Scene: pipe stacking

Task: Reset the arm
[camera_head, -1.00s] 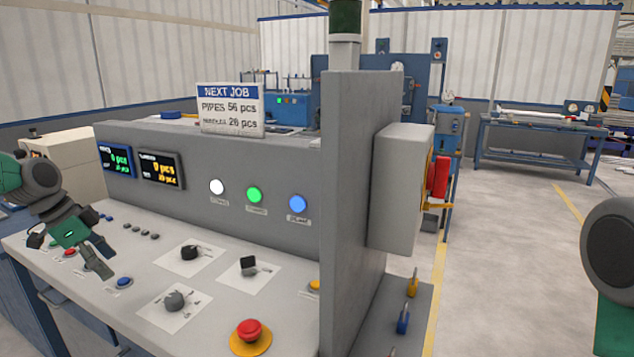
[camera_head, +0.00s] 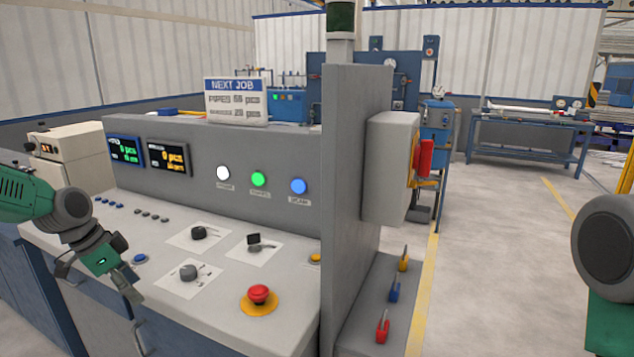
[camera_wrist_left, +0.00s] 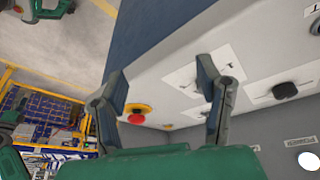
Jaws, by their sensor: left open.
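My left gripper (camera_head: 103,285) is green and dark grey and hangs at the front left edge of the control console (camera_head: 225,315). Its fingers are spread and empty, beside a blue button (camera_head: 139,258). In the left wrist view my left gripper (camera_wrist_left: 158,78) shows two parted fingers with nothing between them. A red emergency button on a yellow base (camera_wrist_left: 136,113) shows beyond the fingers, as does a grey knob. A rounded part of my right arm (camera_head: 606,245) shows at the right edge of the head view; its gripper is out of the picture.
The console carries several knobs, a red emergency button (camera_head: 258,294), two displays and white, green and blue lights. A tall grey panel (camera_head: 355,180) stands at its right end. Open floor lies to the right.

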